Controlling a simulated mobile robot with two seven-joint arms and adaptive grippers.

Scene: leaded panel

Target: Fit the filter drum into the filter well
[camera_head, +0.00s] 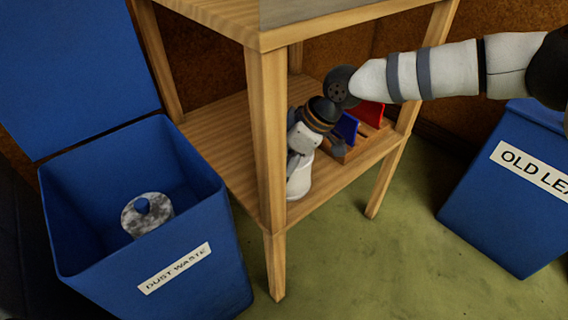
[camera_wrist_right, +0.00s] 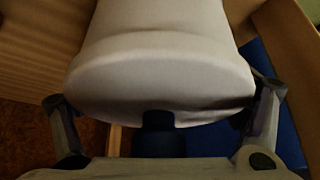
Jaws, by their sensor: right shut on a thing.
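The filter drum (camera_head: 299,182) is a white cylinder, partly hidden behind the front wooden leg, at the lower shelf in the head view. My right gripper (camera_head: 297,157) reaches down to it from above and is shut on it. In the right wrist view the white drum (camera_wrist_right: 160,72) fills the space between the two fingers of the right gripper (camera_wrist_right: 162,98), with a dark blue knob (camera_wrist_right: 160,132) on the near end. I cannot tell whether the drum touches the shelf. The filter well is not identifiable in view. My left gripper is not in view.
A blue dust waste bin (camera_head: 205,267) stands open at left with a grey, soiled drum (camera_head: 146,213) inside. A wooden rack (camera_head: 372,147) with blue and red pieces sits beside my gripper. The wooden stand's leg (camera_head: 268,130) is close. A blue bin (camera_head: 490,215) stands right.

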